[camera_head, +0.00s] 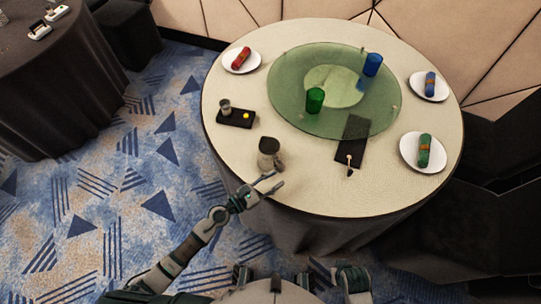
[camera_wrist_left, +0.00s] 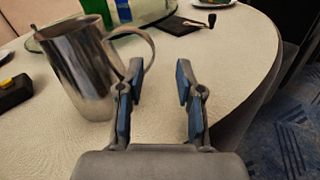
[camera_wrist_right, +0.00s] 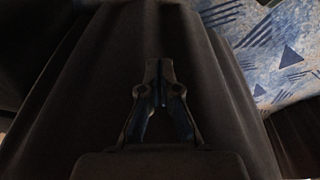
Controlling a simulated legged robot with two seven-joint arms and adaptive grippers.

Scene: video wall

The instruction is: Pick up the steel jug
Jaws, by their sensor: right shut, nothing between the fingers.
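The steel jug (camera_head: 269,153) stands upright near the front edge of the round table, its body large at the left of the left wrist view (camera_wrist_left: 82,65). Its handle (camera_wrist_left: 150,48) points toward my left gripper. My left gripper (camera_head: 270,184) is open just in front of the jug; in the left wrist view (camera_wrist_left: 158,78) its left finger overlaps the handle's lower part. I cannot tell whether they touch. Nothing shows between the fingers. My right gripper (camera_wrist_right: 159,70) is shut and empty, in front of dark draped cloth (camera_wrist_right: 85,90).
The round table (camera_head: 315,185) carries a green glass turntable (camera_head: 285,100) with a green cup (camera_head: 315,100) and a blue cup (camera_head: 372,64). A black tray (camera_head: 236,119) lies left of the jug. Plates with rolled napkins line the edge.

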